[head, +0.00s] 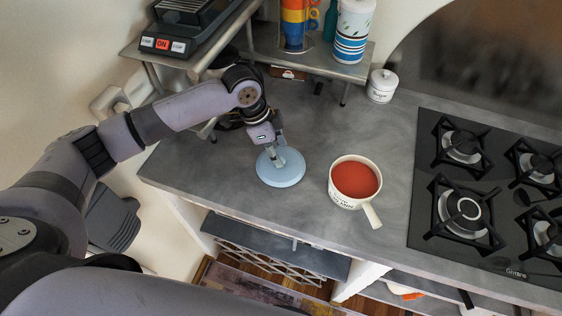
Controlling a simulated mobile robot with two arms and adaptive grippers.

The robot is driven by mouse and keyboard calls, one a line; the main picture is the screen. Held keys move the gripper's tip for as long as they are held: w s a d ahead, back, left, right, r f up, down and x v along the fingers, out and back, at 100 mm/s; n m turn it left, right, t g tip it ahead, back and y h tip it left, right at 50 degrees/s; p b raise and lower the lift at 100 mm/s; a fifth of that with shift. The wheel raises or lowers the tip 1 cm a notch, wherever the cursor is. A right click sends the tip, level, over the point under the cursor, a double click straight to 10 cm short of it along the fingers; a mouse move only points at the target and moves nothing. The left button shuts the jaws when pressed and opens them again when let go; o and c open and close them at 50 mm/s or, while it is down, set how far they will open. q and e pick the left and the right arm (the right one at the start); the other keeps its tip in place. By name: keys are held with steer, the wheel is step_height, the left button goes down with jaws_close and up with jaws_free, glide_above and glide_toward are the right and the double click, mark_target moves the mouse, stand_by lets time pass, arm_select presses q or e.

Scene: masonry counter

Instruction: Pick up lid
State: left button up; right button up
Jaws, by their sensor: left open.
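The lid (284,177) is a pale blue disc lying on the grey counter, left of the pot. My left gripper (276,160) points down over the lid, with its fingers around or just above the lid's middle. The gripper is open. The fingers and wrist hide the lid's centre and far edge, so I cannot tell whether they touch it. My right gripper is not in view.
A white pot (338,193) with red contents stands right of the lid, handle toward the front edge. A gas hob (427,150) fills the right. A metal shelf (315,62) and a sugar jar (382,87) stand behind. Counter (220,172) left of the lid is clear.

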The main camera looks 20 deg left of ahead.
mark_target(294, 167)
arm_select(q)
steer(key=shift+x, duration=1.5)
steer(key=shift+s+a, duration=0.1)
jaws_close()
